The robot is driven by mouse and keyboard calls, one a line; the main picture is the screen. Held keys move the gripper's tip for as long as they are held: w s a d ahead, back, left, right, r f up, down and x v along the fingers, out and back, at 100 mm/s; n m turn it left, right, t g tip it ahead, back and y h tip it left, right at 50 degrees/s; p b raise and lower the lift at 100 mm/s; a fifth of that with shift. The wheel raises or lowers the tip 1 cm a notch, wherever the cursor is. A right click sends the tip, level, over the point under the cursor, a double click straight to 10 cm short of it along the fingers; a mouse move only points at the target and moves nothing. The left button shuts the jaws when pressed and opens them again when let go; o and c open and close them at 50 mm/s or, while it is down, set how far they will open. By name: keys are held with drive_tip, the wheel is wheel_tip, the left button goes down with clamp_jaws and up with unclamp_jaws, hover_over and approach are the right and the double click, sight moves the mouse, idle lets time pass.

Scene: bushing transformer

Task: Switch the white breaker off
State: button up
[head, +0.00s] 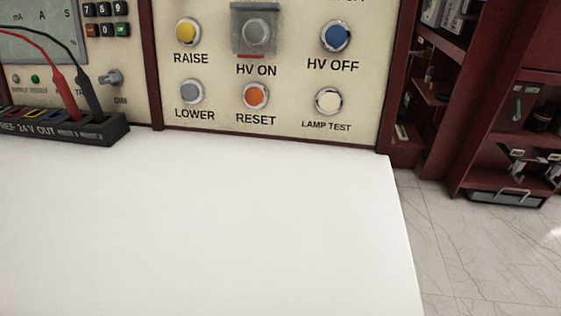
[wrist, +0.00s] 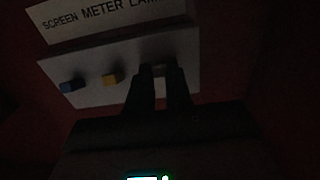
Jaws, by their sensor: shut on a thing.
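In the dim wrist view, a pale panel carries a row of small breakers. A blue breaker (wrist: 70,86) is at the left and a yellow breaker (wrist: 111,79) is right of it. My gripper (wrist: 160,73) is at the third place in the row, with its dark fingers shut on the white breaker (wrist: 157,68). The fingers hide most of this breaker, and its on or off position cannot be told. The head view shows neither my gripper nor the breakers.
The label strip (wrist: 95,18) above the breakers reads SCREEN METER LAMP. In the head view, a white tabletop (head: 200,220) is clear in front of a button panel (head: 295,70). A black terminal block (head: 60,131) with leads is at left, shelves (head: 510,150) at right.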

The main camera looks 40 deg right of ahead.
clamp_jaws()
drive_tip(key=shift+f, duration=0.1)
drive_tip(key=shift+s+f+t+h, duration=0.1)
drive_tip(key=shift+f+t+h, duration=1.15)
drive_tip(key=shift+h, duration=0.35)
drive_tip(key=shift+r, duration=0.1)
drive_tip(key=o, duration=0.7)
unclamp_jaws()
drive_tip(key=shift+r, duration=0.15)
drive_tip(key=shift+c, duration=0.2)
